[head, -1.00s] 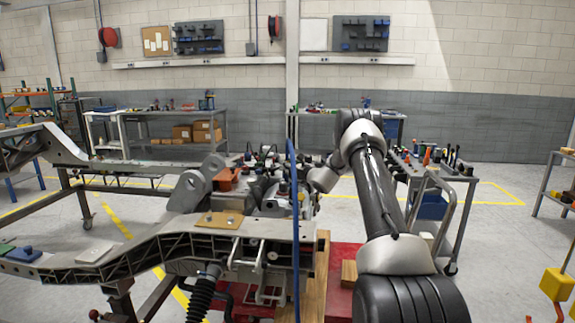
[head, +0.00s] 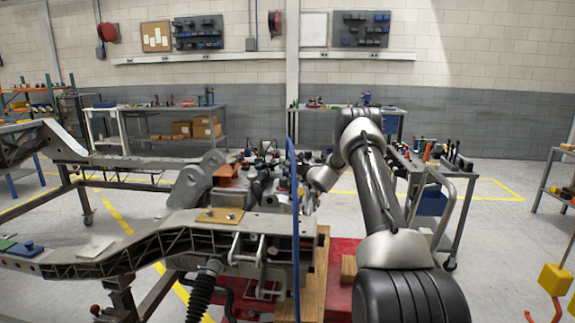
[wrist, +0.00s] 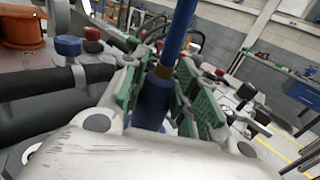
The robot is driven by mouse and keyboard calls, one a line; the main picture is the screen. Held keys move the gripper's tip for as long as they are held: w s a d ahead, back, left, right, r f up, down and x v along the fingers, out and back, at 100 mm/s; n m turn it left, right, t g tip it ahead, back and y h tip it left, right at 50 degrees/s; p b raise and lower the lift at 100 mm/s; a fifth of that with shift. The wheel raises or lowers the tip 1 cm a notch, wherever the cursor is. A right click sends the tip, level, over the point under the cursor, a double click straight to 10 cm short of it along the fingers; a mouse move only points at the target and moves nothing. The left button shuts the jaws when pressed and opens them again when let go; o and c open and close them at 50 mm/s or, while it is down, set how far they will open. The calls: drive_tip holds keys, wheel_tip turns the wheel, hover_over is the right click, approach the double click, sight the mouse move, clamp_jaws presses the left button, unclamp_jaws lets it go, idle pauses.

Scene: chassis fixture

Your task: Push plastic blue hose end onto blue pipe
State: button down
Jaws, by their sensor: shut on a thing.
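My gripper (wrist: 160,88) is shut on a thick dark blue sleeve (wrist: 153,100), its green ribbed pads on either side. This looks like the blue hose end. A brass-coloured collar (wrist: 163,71) sits at its top, and a brighter blue tube (wrist: 181,28) rises from there, leaning right. In the head view a long thin blue tube (head: 296,230) stands nearly upright before the chassis, slightly bowed. My gripper (head: 307,200) is just behind it and partly hidden. I cannot make out the blue pipe separately, nor whether the hose end touches it.
The metal chassis frame (head: 130,256) fills the left and middle, with a grey bracket (head: 197,180) and an orange block (head: 227,176) close by. A tool cart (head: 458,190) stands right of my arm. In the wrist view, a thick black hose (wrist: 45,82) runs close on the left.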

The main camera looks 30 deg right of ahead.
drive_tip(key=shift+f, duration=0.35)
drive_tip(key=c, duration=1)
unclamp_jaws()
drive_tip(key=shift+r, duration=0.1)
drive_tip(key=shift+r, duration=2.95)
